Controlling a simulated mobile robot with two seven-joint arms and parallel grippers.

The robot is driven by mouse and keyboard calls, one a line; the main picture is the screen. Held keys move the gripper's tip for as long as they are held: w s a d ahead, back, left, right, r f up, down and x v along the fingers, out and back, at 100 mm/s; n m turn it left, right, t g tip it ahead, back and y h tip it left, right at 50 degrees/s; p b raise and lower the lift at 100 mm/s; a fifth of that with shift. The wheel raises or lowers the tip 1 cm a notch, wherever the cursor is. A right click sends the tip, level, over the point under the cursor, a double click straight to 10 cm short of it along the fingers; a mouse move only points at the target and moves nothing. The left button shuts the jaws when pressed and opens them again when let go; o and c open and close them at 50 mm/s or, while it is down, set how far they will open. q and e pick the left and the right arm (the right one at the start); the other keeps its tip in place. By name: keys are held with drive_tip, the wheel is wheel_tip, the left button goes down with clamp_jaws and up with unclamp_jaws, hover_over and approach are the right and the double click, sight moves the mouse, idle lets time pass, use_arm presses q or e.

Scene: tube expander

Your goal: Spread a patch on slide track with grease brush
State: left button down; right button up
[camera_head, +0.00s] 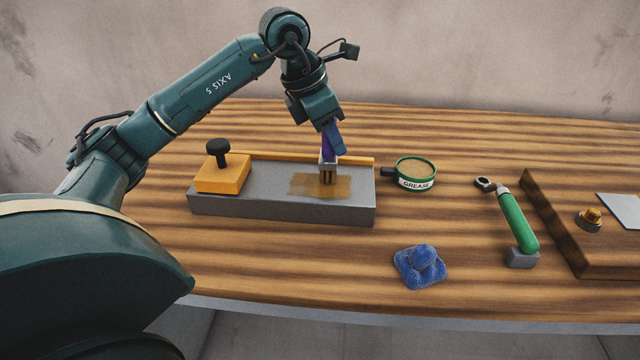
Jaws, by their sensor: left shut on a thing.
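The slide track (250,207) is a long grey block with an orange strip along its back edge. A brown grease patch (305,188) covers part of its top, right of the middle. My left gripper (328,155) is over the track, shut on the grease brush (328,171), whose dark bristles point down at the patch. The bristles seem to touch the patch. Most of the brush's purple handle is hidden by the gripper. The green grease tin (416,175), open and full of tan grease, stands right of the track. My right gripper is not in view.
An orange block with a black knob (221,175) sits on the track's left end. A blue crumpled cloth (420,267), a green-handled tool (517,219) on a grey rest and a dark wooden board (548,225) with a brass part lie to the right.

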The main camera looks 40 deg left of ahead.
use_arm(q)
drive_tip(key=shift+f, duration=0.45)
idle(0.4)
drive_tip(key=shift+s+d, duration=0.4)
drive_tip(key=shift+s, duration=0.25)
drive_tip(key=shift+s+d, duration=0.35)
drive_tip(key=shift+s, duration=0.3)
drive_tip(key=shift+s+d, duration=0.4)
drive_tip(key=shift+s, duration=0.25)
drive_tip(key=shift+r, duration=1.15)
drive_tip(key=c, duration=1.8)
unclamp_jaws()
drive_tip(key=shift+w, duration=0.1)
clamp_jaws()
